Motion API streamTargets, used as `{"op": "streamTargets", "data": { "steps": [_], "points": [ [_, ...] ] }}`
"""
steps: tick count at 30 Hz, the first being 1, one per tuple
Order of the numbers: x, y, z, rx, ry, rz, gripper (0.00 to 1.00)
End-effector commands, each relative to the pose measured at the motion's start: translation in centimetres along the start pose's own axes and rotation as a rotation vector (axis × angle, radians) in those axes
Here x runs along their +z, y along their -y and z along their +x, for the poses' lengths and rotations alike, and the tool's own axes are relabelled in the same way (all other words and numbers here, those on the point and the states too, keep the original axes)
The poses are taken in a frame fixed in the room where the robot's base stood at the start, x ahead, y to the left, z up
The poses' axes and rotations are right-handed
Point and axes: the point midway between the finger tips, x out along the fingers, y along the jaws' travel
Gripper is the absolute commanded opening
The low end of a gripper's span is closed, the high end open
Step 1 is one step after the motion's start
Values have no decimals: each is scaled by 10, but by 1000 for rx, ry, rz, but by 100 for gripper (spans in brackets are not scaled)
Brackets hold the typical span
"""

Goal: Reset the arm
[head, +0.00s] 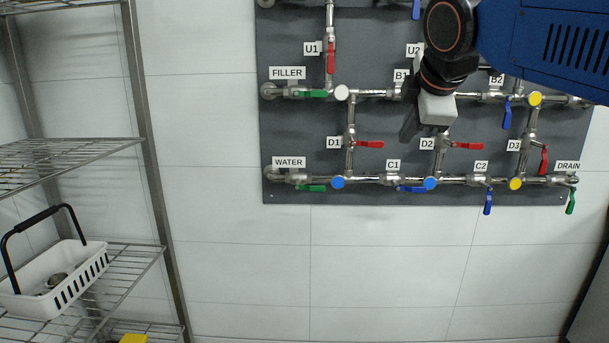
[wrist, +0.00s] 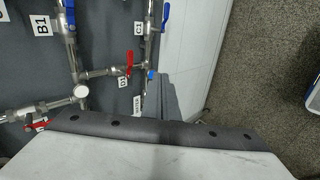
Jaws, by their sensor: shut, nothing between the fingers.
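My gripper (head: 408,126) hangs in front of the dark valve panel (head: 290,135), near the upper middle of the head view. Its dark fingers are closed together with nothing between them, and point down and to the left. My arm, with black joints and a blue link, comes in from the upper right and hides part of the panel around B1 and U2. In the wrist view the grey fingers (wrist: 168,98) stick up past the pale gripper body, with pipes and valves behind them. I cannot tell how far the fingers are from the pipes.
The panel carries steel pipes with red, blue and green handles, such as the red U1 handle (head: 331,58) and the green drain handle (head: 571,202). A wire shelf (head: 75,150) stands at left, holding a white basket (head: 70,285). The tiled wall below the panel is clear.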

Motion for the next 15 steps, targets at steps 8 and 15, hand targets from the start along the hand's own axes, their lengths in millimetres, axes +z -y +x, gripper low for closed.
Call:
{"op": "streamTargets", "data": {
  "steps": [8, 15],
  "points": [
    [65, 158, 39, -157, 81, 570, 0],
    [100, 297, 66, -257, 194, 1056, 0]
  ]
}}
